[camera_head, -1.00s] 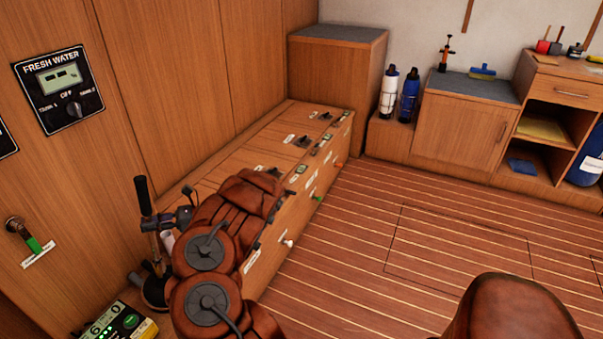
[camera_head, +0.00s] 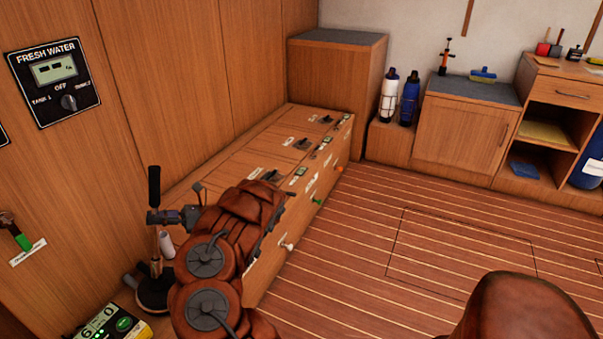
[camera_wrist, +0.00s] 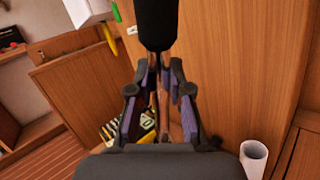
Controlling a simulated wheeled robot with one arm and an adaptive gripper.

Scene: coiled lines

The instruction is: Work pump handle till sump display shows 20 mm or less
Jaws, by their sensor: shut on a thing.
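The pump handle has a black grip (camera_head: 154,187) and stands nearly upright above its dark round pump base (camera_head: 155,292) at lower left. My gripper (camera_head: 160,216) is shut on the handle just below the black grip. In the wrist view the fingers of my gripper (camera_wrist: 160,88) close around the brownish shaft, with the black grip (camera_wrist: 157,24) above them. The yellow-and-black sump display (camera_head: 112,324) sits at the bottom left edge, partly cut off, with the digits 6 and 0 visible. It also shows behind the fingers in the wrist view (camera_wrist: 143,126), partly hidden.
A fresh water panel (camera_head: 54,82) is on the wall at upper left, with a green-handled valve (camera_head: 21,238) below it. A white tube (camera_head: 166,244) stands close to the handle. A long wooden bench (camera_head: 275,150) with labels and switches runs behind my arm. The floor at right is open.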

